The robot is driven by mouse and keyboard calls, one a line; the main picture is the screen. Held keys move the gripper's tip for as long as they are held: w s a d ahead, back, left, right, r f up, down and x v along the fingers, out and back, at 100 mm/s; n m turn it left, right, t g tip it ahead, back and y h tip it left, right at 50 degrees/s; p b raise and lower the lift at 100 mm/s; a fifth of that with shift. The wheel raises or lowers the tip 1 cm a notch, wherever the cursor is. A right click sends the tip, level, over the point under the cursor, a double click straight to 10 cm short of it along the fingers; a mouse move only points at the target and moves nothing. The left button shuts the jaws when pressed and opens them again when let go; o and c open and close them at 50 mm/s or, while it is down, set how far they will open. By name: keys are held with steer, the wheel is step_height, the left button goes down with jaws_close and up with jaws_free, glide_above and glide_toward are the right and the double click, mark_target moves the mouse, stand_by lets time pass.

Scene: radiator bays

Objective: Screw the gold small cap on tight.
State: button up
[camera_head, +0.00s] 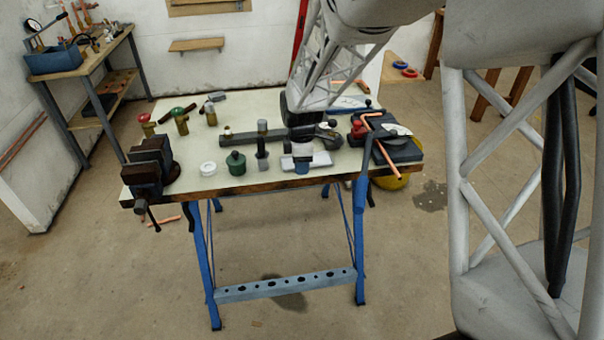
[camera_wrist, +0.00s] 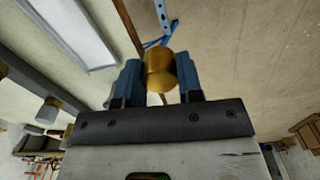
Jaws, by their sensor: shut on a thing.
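The gold small cap (camera_wrist: 160,72) sits between the two blue fingers of my gripper (camera_wrist: 158,80) in the wrist view. The fingers are shut on its sides. In the head view my gripper (camera_head: 302,166) is over the front edge of the workbench, right of centre, and I cannot make out the cap there. A grey pipe bar (camera_head: 240,138) with upright stubs lies across the bench, left of my gripper. A stub with a pale end (camera_wrist: 48,110) shows at the left of the wrist view. I cannot tell which thread matches the cap.
The workbench (camera_head: 210,185) also holds a vice (camera_head: 150,170), a white round lid (camera_head: 208,169), a green jar (camera_head: 236,163) and a pale flat plate (camera_head: 320,159) beside my gripper. Copper pipe (camera_head: 375,140) and a dark box (camera_head: 400,150) stand at the right. Several valves stand at the back left.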

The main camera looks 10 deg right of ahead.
steer(key=w+d+r+m, duration=0.1)
steer(key=w+r+m, duration=0.5)
steer(key=w, duration=0.4)
steer(key=w+d+r+m, duration=0.1)
steer(key=w+r+m, duration=0.5)
steer(key=w, duration=0.5)
steer(key=shift+w+a+f+n, duration=1.2)
steer(key=shift+a+n, duration=1.25)
steer(key=shift+a, duration=1.45)
steer(key=shift+w+a+f+n, duration=1.1)
steer(key=shift+a+n, duration=1.4)
steer(key=shift+a, duration=1.45)
steer(key=shift+w+a+f+n, duration=1.2)
steer(key=shift+a+n, duration=1.25)
steer(key=shift+a, duration=1.45)
steer(key=shift+w+r, duration=0.1)
steer(key=shift+w, duration=0.1)
steer(key=shift+f, duration=2.05)
steer(key=shift+f, duration=1.15)
steer(key=o, duration=1)
